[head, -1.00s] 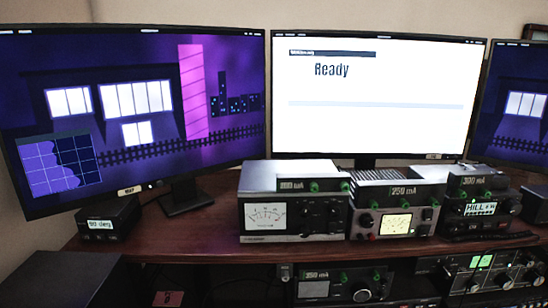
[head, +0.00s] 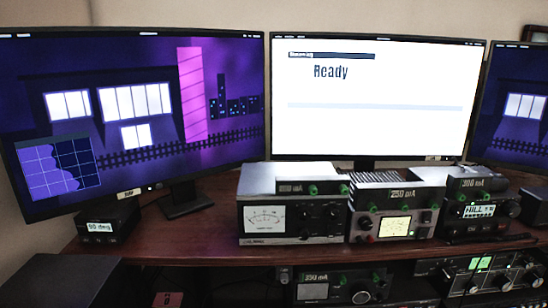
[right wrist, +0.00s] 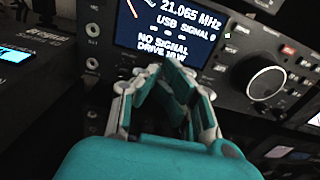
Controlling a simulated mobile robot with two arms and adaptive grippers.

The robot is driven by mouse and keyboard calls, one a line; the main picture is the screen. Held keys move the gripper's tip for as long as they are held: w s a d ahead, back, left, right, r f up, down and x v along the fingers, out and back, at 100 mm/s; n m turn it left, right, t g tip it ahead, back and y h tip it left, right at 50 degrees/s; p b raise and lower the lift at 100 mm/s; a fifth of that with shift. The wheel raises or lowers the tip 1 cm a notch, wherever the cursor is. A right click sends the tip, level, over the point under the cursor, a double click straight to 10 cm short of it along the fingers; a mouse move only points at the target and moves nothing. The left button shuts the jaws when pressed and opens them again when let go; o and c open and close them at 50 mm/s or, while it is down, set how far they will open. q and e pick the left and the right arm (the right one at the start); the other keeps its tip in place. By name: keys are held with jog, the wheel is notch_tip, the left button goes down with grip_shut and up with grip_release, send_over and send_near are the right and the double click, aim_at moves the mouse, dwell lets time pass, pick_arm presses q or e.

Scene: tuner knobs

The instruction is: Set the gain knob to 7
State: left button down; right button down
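In the right wrist view a dark radio panel carries a lit screen (right wrist: 170,25) reading 21.065 MHz, USB, NO SIGNAL and DRIVE 10 W. A large round knob (right wrist: 267,82) is to the right of the screen. My teal right gripper (right wrist: 160,72) is at the panel just below the screen, with its fingers drawn together. The fingers hide whatever is at their tips, so I cannot see a knob between them. I cannot read a gain label or a gain setting. My left gripper is in no view.
In the head view, a meter unit (head: 290,222), a 250 mA unit (head: 395,222) and a 300 mA unit (head: 476,218) stand on the brown desk (head: 180,238). Monitors (head: 375,100) stand behind. More radios (head: 340,289) are below the desk edge. The desk's left middle is clear.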

jog(key=shift+s, duration=2.05)
